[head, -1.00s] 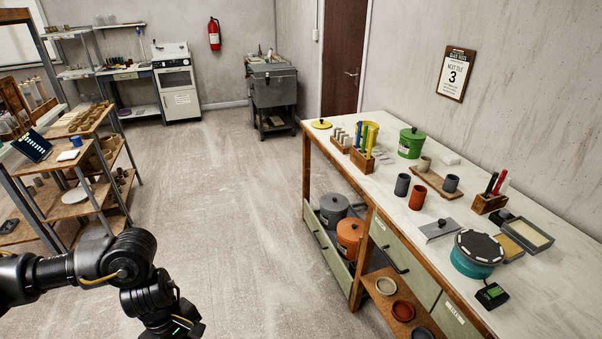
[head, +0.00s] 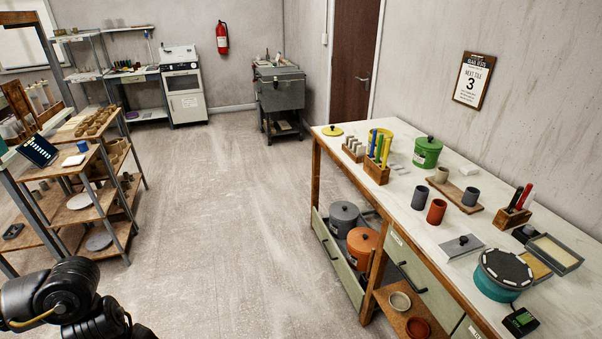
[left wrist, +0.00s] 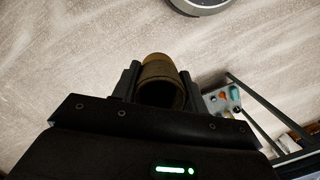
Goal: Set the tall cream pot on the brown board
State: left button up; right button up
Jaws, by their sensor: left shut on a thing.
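In the left wrist view my left gripper (left wrist: 158,82) is shut on a round, hollow tan-brown pot (left wrist: 158,68), its dark open mouth facing the camera. It looks shaded, so I cannot tell whether it is the tall cream pot. In the head view only part of my left arm shows at the bottom left; gripper and pot are outside that view. The brown board (head: 456,194) lies on the white-topped bench at the right. A small beige cup (head: 441,175) and a dark grey cup (head: 470,197) stand on it, with bare wood between them. My right gripper is not in view.
On the bench (head: 400,200), a grey cup (head: 420,197) and a red cup (head: 436,211) stand in front of the board. A green lidded pot (head: 427,152) is behind it, a pen block (head: 512,216) to its right. Shelving (head: 85,210) stands left; the floor between is clear.

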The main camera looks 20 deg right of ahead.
aim_at(453, 191)
jog(key=u, duration=0.05)
jog(key=i, duration=2.9)
jog(key=z, duration=3.5)
